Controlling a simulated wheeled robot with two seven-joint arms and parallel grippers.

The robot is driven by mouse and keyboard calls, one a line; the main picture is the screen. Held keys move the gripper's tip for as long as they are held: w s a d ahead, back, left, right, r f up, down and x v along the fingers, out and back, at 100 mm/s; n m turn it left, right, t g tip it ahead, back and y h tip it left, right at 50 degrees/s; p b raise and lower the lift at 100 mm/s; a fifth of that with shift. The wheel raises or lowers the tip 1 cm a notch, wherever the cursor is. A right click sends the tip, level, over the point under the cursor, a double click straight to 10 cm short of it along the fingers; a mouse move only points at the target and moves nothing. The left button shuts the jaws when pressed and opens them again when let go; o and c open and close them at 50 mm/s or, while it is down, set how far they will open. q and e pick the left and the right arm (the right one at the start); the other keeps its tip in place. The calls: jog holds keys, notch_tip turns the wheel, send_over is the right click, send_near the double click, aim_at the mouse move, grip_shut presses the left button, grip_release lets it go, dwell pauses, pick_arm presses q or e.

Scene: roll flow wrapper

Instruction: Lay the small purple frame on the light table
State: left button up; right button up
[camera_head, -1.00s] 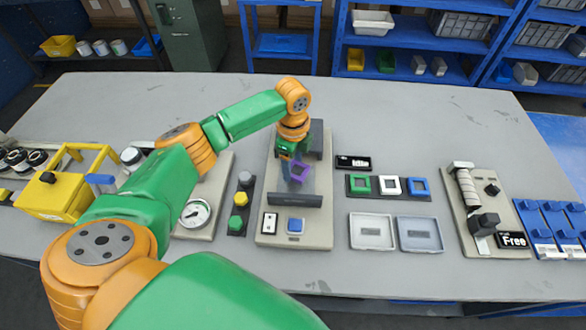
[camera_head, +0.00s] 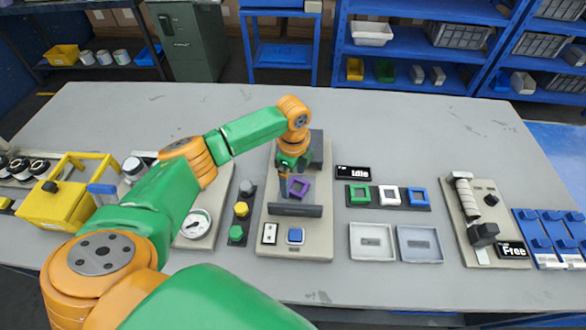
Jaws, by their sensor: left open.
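The small purple frame (camera_head: 299,187) is on the beige-based station (camera_head: 318,230) in the middle of the table, between a dark block at the back and a dark upright bar (camera_head: 295,211) in front. My left gripper (camera_head: 286,187) reaches down from above, open, right beside the frame's left side. Whether a finger touches the frame is too small to tell. I cannot tell for certain which surface is the light table; the surface under the frame is partly hidden by the gripper and bar. My right gripper is not in view.
A gauge panel and button strip (camera_head: 239,212) stand left. The table's back right is clear.

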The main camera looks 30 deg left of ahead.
aim_at(293, 186)
pick_arm(q)
notch_tip(293, 186, up, 11)
jog(key=b, duration=0.1)
dwell(0.3)
